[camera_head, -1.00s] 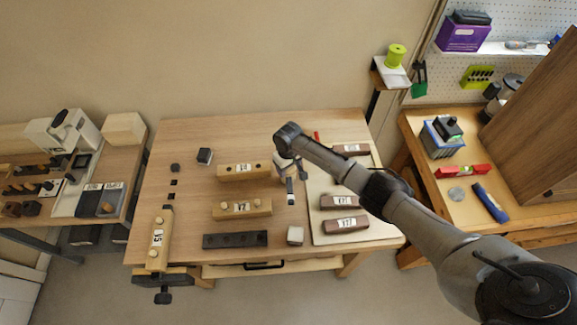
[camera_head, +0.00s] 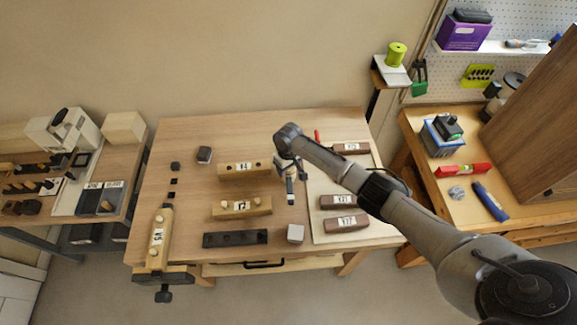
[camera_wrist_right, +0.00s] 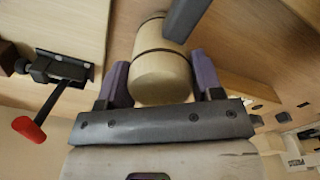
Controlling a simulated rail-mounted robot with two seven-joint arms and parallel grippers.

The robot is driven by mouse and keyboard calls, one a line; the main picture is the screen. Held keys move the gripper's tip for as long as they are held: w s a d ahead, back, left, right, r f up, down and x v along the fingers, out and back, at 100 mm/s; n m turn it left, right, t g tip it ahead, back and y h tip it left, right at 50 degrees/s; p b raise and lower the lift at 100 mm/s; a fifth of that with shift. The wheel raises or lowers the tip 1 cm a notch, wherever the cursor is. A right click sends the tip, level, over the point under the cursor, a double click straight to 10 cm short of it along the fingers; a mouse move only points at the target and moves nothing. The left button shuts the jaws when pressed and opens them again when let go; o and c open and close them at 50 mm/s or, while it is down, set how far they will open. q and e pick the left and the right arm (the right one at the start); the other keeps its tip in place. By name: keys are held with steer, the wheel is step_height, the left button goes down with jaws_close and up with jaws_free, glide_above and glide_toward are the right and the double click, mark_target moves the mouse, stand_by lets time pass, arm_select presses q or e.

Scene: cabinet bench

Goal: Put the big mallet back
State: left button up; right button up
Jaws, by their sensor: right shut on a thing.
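The big mallet shows in the right wrist view as a pale wooden cylinder, its head (camera_wrist_right: 160,75), with dark rings around it. My right gripper (camera_wrist_right: 160,85) has its purple fingers on either side of this head and is shut on it. In the head view my right gripper (camera_head: 291,188) is over the middle of the bench, right of two labelled wooden blocks. There the mallet is mostly hidden by the wrist and too small to make out. A dark grey bar (camera_wrist_right: 187,15) crosses the top of the head in the wrist view; I cannot tell what it belongs to. My left gripper is not in view.
The bench (camera_head: 215,137) holds labelled wooden blocks (camera_head: 245,170), a dark holed strip (camera_head: 235,240), a small pale cube (camera_head: 295,234) and a pale board (camera_head: 325,228) with brown labelled blocks (camera_head: 347,223). A red-handled clamp (camera_wrist_right: 30,128) shows in the wrist view. The bench's back left is mostly clear.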

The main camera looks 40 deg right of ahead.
steer(key=shift+f, duration=0.1)
steer(key=o, duration=1.4)
steer(key=shift+r, duration=0.2)
step_height(320, 180, up, 5)
steer(key=p, duration=0.6)
steer(key=shift+r+p, duration=0.85)
steer(key=shift+p, duration=0.05)
